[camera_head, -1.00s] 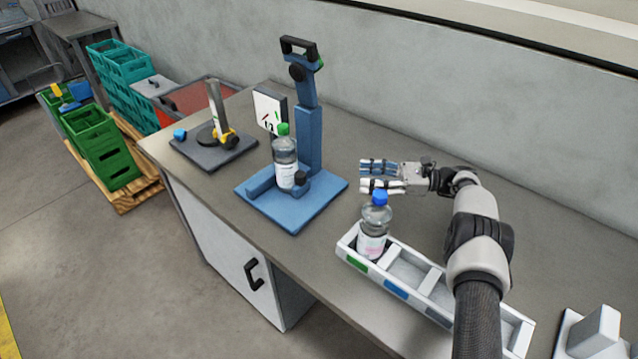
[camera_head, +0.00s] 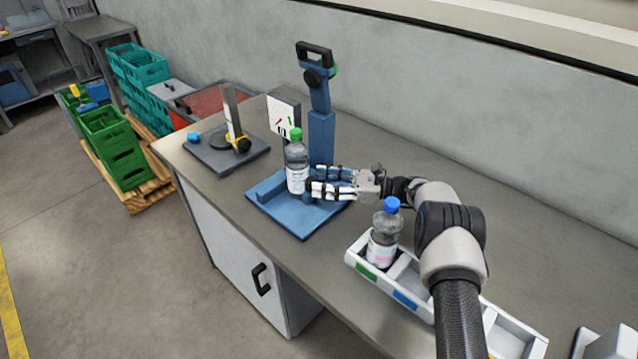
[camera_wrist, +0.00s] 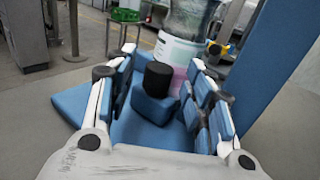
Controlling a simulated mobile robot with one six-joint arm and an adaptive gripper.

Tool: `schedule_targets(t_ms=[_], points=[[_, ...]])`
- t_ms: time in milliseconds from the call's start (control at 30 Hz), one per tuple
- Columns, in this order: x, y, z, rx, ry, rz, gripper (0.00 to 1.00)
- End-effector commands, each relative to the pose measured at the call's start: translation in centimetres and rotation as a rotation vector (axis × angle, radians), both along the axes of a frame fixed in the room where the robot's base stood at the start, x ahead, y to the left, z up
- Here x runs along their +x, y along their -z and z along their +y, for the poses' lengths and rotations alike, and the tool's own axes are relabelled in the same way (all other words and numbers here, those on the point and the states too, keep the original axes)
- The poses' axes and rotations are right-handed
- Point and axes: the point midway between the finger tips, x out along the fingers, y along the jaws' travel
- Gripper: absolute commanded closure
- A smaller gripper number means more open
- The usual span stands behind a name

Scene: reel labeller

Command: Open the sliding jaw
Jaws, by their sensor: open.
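The blue fixture (camera_head: 284,219) stands on the bench with an upright column and a black-handled top. A bottle with a green cap (camera_head: 297,168) stands upright on its base. The sliding jaw (camera_wrist: 153,106) is a blue block with a black knob (camera_wrist: 159,77); it shows in the wrist view in front of the bottle. My gripper (camera_head: 313,182) is open at the jaw. In the wrist view its fingers lie on either side of the jaw and knob. In the head view my fingers mostly hide the jaw. Whether the fingers touch it I cannot tell.
A white tray (camera_head: 404,299) holds a blue-capped bottle (camera_head: 384,238) close to my arm. A dark plate with a post (camera_head: 226,154) stands to the left, and a white panel (camera_head: 284,115) behind the fixture. The bench front between fixture and tray is clear.

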Motion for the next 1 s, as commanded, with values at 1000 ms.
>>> schedule_targets(t_ms=[1000], points=[[0.1,0.0,1.6,0.000,0.000,0.000,0.88]])
